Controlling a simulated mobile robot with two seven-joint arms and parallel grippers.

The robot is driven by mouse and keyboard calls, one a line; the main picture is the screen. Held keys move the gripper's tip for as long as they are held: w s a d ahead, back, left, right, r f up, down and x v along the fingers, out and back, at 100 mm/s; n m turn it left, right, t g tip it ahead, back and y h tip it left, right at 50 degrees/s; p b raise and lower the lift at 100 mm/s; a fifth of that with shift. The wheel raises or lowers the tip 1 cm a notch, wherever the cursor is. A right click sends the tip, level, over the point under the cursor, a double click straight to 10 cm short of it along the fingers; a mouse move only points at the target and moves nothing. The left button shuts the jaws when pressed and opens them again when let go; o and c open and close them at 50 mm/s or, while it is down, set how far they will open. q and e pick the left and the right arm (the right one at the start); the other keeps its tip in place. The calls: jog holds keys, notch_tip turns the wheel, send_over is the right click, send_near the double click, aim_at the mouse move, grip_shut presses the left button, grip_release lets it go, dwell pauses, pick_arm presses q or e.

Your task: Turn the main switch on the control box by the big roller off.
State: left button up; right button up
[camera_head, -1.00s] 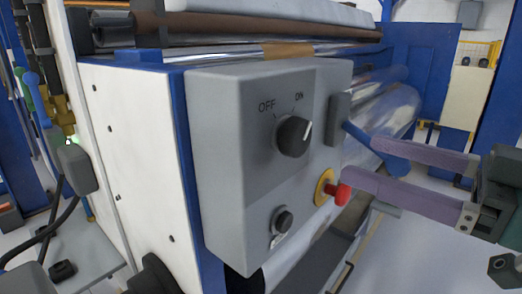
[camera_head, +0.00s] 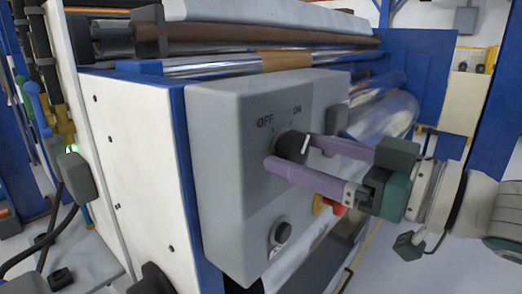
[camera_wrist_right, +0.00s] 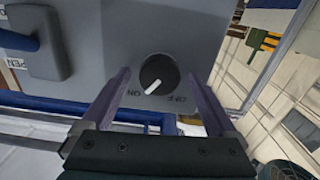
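The control box (camera_head: 232,120) is a grey box on the end of the roller machine. Its main switch (camera_head: 290,146) is a round black knob with a white pointer, under OFF and ON labels. The pointer is turned toward ON. In the right wrist view the knob (camera_wrist_right: 159,74) sits ahead of and between the two fingers. My right gripper (camera_head: 288,150) is open, its purple fingers on either side of the knob in the head view, the near finger partly covering its lower edge. I cannot tell whether the fingers touch it. My left gripper is not in view.
A smaller black knob (camera_head: 281,233) is lower on the box. A dark handle (camera_head: 334,121) sits at its right edge. Shiny rollers (camera_head: 385,115) lie behind.

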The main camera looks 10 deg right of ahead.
jog(key=c, duration=1.4)
jog(key=shift+o, duration=0.2)
jog(key=shift+n, duration=0.3)
jog(key=n, duration=0.2)
jog(key=shift+n, duration=0.3)
jog(key=n, duration=0.3)
jog(key=shift+n, duration=0.4)
jog(key=n, duration=0.5)
jog(key=shift+n+b, duration=0.35)
jog(key=shift+n, duration=0.65)
